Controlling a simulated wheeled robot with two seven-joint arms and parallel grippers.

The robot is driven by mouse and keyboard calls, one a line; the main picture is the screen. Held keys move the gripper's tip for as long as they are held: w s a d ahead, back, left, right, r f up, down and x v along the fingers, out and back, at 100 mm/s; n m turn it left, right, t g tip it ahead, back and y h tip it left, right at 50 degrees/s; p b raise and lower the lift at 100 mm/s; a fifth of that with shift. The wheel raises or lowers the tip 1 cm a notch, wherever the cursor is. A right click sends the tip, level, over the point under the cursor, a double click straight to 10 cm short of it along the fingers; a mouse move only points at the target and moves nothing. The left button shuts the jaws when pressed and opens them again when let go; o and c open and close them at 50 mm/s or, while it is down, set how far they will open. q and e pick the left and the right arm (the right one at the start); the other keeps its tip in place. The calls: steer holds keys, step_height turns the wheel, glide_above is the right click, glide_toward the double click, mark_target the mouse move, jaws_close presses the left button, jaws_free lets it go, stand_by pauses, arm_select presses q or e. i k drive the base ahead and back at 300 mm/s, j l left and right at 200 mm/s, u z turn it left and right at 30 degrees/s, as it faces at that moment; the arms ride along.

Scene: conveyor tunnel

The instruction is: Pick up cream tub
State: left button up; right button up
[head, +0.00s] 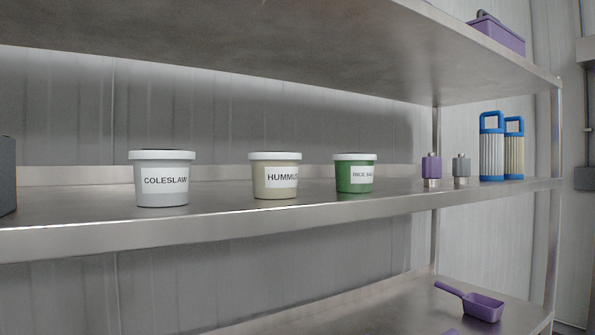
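The cream tub (274,183) stands upright on the middle steel shelf, with a white lid and a label reading "HUMMUS", cut off at its right edge. A grey tub (162,190) labelled "COLESLAW" stands to its left. A green tub (354,179) stands to its right, with a label that seems to start "RICE". The three tubs stand apart from each other. Neither of my grippers shows in the head view.
The middle shelf's front edge (250,228) is clear. An upper shelf (300,45) hangs above the tubs. A purple scoop (482,306) lies on the lower shelf.

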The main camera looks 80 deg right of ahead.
mark_target(275, 173)
steer(key=i+j+z, duration=0.1)
steer(key=z, duration=2.6)
steer(key=i+j, duration=0.05)
steer(key=j, duration=0.05)
